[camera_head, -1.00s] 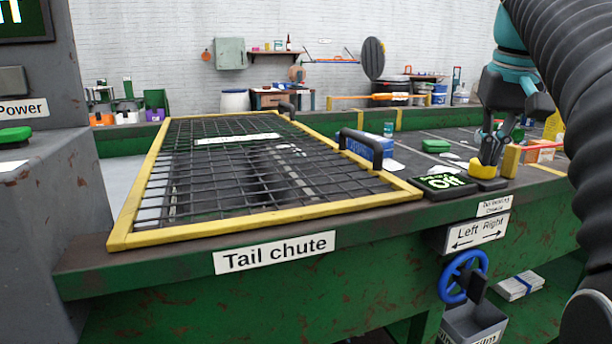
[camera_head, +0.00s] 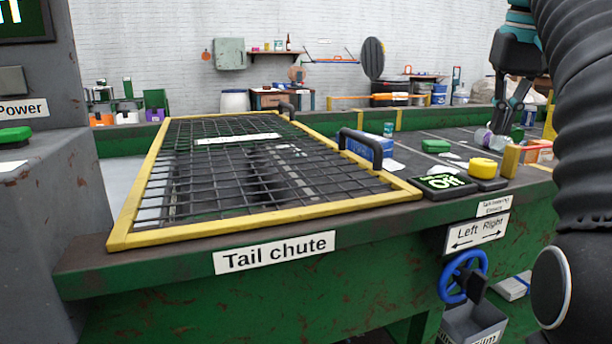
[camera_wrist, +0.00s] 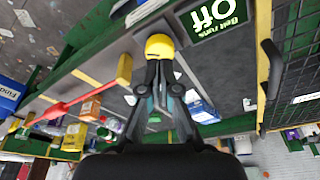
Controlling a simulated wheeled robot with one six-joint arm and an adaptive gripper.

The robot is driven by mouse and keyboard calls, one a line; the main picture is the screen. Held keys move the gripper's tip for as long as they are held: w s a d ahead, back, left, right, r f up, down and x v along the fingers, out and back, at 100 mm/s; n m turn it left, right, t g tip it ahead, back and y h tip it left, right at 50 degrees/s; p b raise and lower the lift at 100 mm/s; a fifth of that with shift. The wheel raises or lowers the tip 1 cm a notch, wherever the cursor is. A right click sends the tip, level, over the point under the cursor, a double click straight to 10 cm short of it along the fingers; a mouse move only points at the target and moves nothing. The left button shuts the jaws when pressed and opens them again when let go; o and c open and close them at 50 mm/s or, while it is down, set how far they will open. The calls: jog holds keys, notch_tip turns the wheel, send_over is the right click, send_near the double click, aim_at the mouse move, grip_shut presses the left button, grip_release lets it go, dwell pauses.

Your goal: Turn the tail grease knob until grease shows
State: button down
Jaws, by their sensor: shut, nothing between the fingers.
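A yellow round knob (camera_head: 482,167) sits on a dark base at the right end of the near green frame edge. The small sign (camera_head: 493,206) below it is too blurred to read surely. The knob also shows in the wrist view (camera_wrist: 159,46), just beyond my fingertips. My gripper (camera_head: 497,132) is shut and empty, above and behind the knob in the head view and apart from it. In the wrist view my gripper (camera_wrist: 161,80) points toward the knob, its fingers together. I cannot make out any grease.
A display reading "Off" (camera_head: 445,184) stands left of the knob, and a yellow post (camera_head: 510,160) right of it. A yellow-framed mesh guard (camera_head: 270,212) covers the tail chute. A blue handwheel (camera_head: 463,276) hangs below the Left/Right sign. Loose items lie on the belt behind.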

jog(key=shift+d+f+b, duration=0.15)
jog(key=shift+f+b, duration=0.45)
jog(key=shift+f, duration=1.1)
jog(key=shift+d+f+b, duration=0.1)
jog(key=shift+f+b, duration=0.45)
jog(key=shift+f, duration=1.15)
jog(key=shift+w+r+p, duration=0.1)
jog(key=shift+w+p, duration=0.05)
jog(key=shift+p, duration=0.15)
jog(key=shift+a+p, duration=0.2)
jog(key=shift+p, duration=0.7)
jog(key=shift+a, duration=0.1)
jog(key=shift+s+a, duration=0.1)
jog(key=shift+s, duration=0.2)
notch_tip(320, 180, up, 6)
jog(key=shift+f, duration=0.1)
